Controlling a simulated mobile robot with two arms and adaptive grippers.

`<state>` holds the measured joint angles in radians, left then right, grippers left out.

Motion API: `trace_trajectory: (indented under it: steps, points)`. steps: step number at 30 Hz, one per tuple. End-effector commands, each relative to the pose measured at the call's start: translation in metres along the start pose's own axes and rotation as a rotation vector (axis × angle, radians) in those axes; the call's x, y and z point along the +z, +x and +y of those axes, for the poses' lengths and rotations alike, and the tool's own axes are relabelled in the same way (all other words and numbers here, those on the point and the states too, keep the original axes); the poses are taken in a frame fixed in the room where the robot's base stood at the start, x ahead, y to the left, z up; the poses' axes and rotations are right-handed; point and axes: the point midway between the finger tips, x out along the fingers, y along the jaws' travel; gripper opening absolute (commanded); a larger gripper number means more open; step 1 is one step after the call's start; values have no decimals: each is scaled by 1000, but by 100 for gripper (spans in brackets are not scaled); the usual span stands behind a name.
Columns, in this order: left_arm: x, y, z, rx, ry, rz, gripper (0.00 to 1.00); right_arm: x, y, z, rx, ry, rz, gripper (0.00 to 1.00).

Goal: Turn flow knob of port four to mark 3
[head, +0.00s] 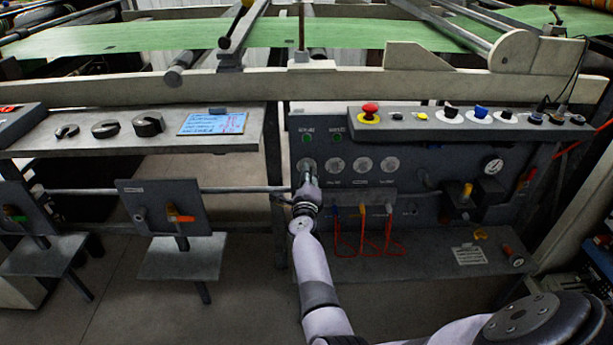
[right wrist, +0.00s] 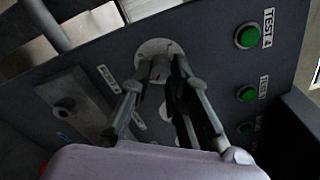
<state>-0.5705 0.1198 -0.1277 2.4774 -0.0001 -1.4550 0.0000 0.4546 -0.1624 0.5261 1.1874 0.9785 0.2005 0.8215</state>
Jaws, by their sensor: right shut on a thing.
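A row of white round flow dials sits on the grey panel. My right gripper (head: 308,188) reaches the leftmost dial (head: 306,161). In the right wrist view, my right gripper (right wrist: 160,80) is shut on the knob (right wrist: 159,68) at the centre of that white dial (right wrist: 150,47). The dial's marks and the knob's pointer are too small or covered to read. A green button (right wrist: 246,36) labelled TEST 4 is near this dial. My left gripper is not in view.
Other dials (head: 363,164) continue to the right. Hoses (head: 387,236) hang below over a lower shelf. A ledge (head: 440,132) with a red mushroom button (head: 370,109) and several knobs juts out above right.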

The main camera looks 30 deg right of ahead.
Motion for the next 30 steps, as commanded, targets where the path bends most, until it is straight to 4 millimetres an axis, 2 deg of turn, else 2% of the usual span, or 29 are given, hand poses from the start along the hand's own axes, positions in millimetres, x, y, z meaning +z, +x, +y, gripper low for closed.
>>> trace_trajectory:
  steps: [16,17,18,26,30]
  points:
    - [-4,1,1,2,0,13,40,0,0,1,2,28,2,0]
    - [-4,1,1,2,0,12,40,0,0,1,2,28,2,17]
    - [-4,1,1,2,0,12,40,0,0,0,2,27,2,20]
    - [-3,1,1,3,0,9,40,0,0,0,2,26,1,37]
    - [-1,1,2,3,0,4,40,0,0,0,1,26,1,37]
